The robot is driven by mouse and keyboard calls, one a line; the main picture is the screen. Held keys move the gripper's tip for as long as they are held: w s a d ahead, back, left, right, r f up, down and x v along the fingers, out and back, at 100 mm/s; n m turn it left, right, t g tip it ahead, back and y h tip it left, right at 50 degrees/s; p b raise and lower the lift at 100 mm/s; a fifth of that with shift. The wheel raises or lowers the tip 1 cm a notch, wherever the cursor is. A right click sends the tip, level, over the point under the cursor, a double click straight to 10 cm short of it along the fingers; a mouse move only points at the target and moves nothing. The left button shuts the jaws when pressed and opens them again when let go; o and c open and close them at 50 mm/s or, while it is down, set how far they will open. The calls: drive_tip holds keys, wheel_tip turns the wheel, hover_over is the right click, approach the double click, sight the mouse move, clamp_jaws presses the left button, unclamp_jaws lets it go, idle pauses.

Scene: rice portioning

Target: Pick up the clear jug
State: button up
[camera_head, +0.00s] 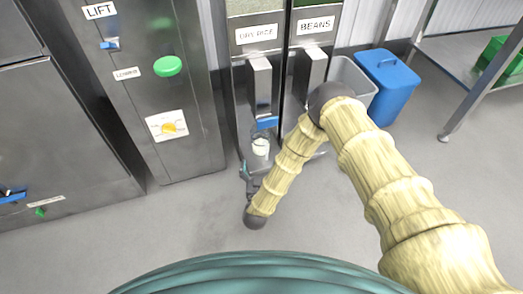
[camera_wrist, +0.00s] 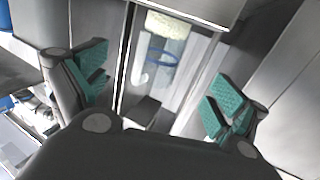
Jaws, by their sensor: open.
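The clear jug (camera_head: 261,141) stands under the dry rice dispenser in the head view. It has a blue band and white contents that look like rice. In the wrist view the jug (camera_wrist: 176,52) shows upside down between my fingers and beyond them, with the blue band and white contents visible. My gripper (camera_head: 247,172) is just left of and in front of the jug in the head view. In the wrist view my gripper (camera_wrist: 160,88) is open, its teal pads wide apart and empty. I see no contact with the jug.
The dry rice dispenser (camera_head: 261,85) and the beans dispenser (camera_head: 309,75) stand side by side. A grey bin (camera_head: 352,78) and a blue bin (camera_head: 389,80) are to the right. A steel lift cabinet (camera_head: 140,90) is to the left. The grey floor in front is clear.

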sight(260, 149)
drive_tip(key=shift+w+d+f+b, duration=0.1)
drive_tip(key=shift+w+b, duration=0.55)
drive_tip(key=shift+w, duration=0.8)
drive_tip(key=shift+w+d+f+b, duration=0.1)
drive_tip(key=shift+w+b, duration=0.55)
drive_tip(key=shift+w, duration=0.8)
drive_tip(key=shift+w+f+b, duration=0.2)
drive_tip(key=shift+w+b, duration=0.4)
drive_tip(key=w+b, duration=0.2)
drive_tip(key=w, duration=0.1)
drive_tip(key=shift+w+f, duration=0.15)
drive_tip(key=shift+w, duration=0.35)
drive_tip(key=c, duration=1.3)
drive_tip(key=shift+o, duration=0.2)
drive_tip(key=shift+r, duration=0.2)
